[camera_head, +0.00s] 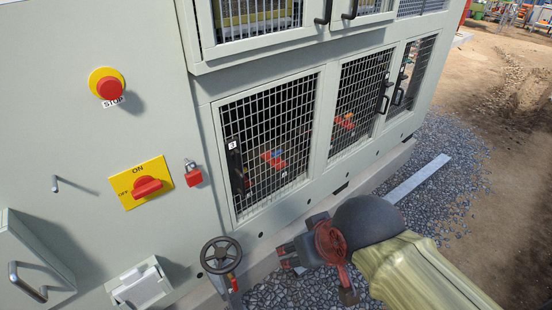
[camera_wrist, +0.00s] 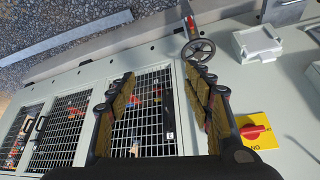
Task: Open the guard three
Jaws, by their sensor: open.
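Guard three (camera_head: 275,118) is a black wire-mesh panel in a pale grey frame, low on the cabinet front, and it looks shut. A small white label "3" (camera_head: 232,145) sits at its left edge, with a dark part beside it that may be its handle. In the wrist view the guard (camera_wrist: 150,110) lies beyond and between my fingers, with the label (camera_wrist: 170,136) near its right edge. My gripper (camera_head: 290,254) is open and empty, in front of and below the guard's lower edge; its spread fingers (camera_wrist: 160,66) show in the wrist view.
Two similar mesh guards (camera_head: 360,95) (camera_head: 408,72) with black handles stand to the right. A handwheel (camera_head: 221,255) sticks out at lower left. A red-yellow switch (camera_head: 148,184), red padlock (camera_head: 193,174) and stop button (camera_head: 109,89) are on the left panel. Gravel (camera_head: 455,175) lies at right.

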